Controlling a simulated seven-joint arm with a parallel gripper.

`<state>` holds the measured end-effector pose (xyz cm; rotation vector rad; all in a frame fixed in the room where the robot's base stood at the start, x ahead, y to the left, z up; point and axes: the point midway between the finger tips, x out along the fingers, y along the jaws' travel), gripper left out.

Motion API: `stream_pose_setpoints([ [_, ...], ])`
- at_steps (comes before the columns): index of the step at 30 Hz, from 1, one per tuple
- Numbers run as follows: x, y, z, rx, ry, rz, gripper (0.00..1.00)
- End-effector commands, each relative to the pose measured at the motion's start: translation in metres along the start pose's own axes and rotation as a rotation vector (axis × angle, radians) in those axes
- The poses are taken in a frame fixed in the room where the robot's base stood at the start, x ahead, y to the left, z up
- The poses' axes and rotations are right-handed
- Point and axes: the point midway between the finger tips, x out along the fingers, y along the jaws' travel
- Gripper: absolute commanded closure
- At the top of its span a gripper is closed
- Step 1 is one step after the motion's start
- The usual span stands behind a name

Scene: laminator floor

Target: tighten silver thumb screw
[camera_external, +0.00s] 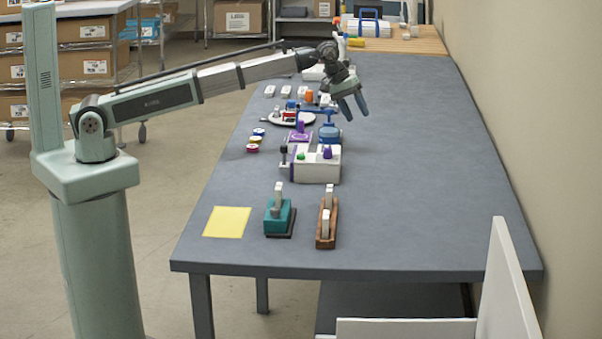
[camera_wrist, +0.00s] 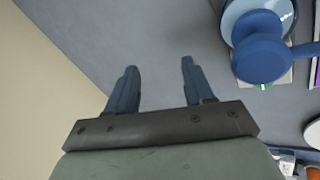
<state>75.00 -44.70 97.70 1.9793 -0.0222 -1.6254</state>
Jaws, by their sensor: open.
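I cannot make out a silver thumb screw in either view. My gripper (camera_external: 355,107) is open and empty, fingers pointing down above the table, just right of a blue round device (camera_external: 329,133). In the wrist view, only bare grey table shows between and beyond the fingertips (camera_wrist: 159,66). The blue device (camera_wrist: 262,58) lies at the upper right there, apart from the fingers. A white box (camera_external: 317,168) with a purple knob (camera_external: 327,152) and a green button (camera_external: 301,156) stands on the near side of the device.
Small coloured discs (camera_external: 254,148), a plate (camera_external: 293,119) and a purple item (camera_external: 299,134) lie left of the gripper. A teal block (camera_external: 280,218), a brown block (camera_external: 327,228) and a yellow sheet (camera_external: 227,222) are nearer. The table's right side (camera_external: 430,160) is clear, alongside a wall.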

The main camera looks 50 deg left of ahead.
Motion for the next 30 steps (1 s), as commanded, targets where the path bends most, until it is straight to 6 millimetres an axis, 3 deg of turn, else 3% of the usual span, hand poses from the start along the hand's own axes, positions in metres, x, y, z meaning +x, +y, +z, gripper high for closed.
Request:
stream_pose_setpoints([
  [1, 0.002, 0.012, 0.023, 0.023, -0.007, -0.015, 0.48],
  [6, 0.005, 0.042, 0.091, 0.077, -0.022, -0.07, 0.48],
  [15, 0.001, 0.082, 0.215, 0.173, -0.023, -0.161, 0.48],
  [21, -0.009, 0.098, 0.298, 0.234, -0.008, -0.214, 0.48],
  [30, -0.033, 0.108, 0.42, 0.319, 0.035, -0.279, 0.48],
])
